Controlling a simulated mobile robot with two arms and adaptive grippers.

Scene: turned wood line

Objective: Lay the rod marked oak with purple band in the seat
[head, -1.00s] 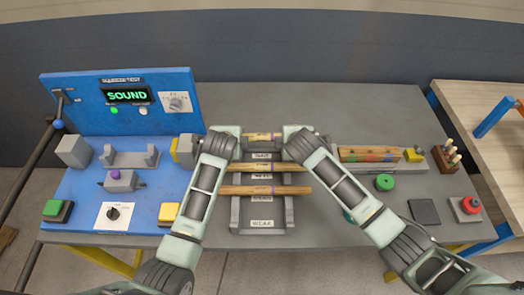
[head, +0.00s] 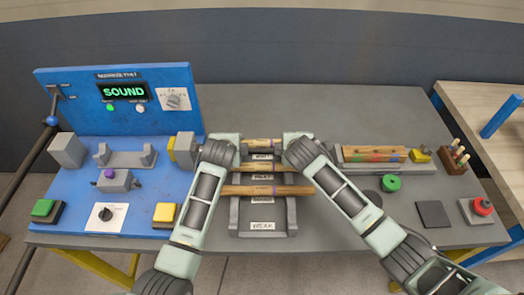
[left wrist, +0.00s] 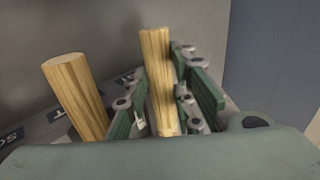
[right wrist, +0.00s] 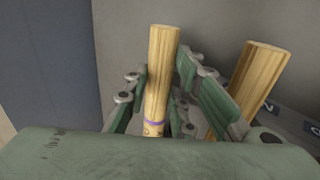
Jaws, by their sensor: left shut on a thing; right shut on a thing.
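A pale wooden rod (head: 263,142) spans between my two grippers at the back of the grey rack (head: 233,215). My left gripper (head: 236,140) is shut on its left part and my right gripper (head: 287,140) on its right part. In the right wrist view the held rod (right wrist: 161,75) shows a purple band and a small dark mark that I cannot read. Its other end (left wrist: 157,70) stands out past the fingers in the left wrist view. Whether the rod touches the rack is unclear. A grey two-post cradle (head: 126,160) on the blue panel is empty.
Two more rods lie across the rack, a middle one (head: 278,167) and a front one (head: 285,191). The front rack label (head: 263,226) reads WEAK. A blue console (head: 75,95) shows SOUND. A block with coloured patches (head: 372,155) stands right of my right gripper.

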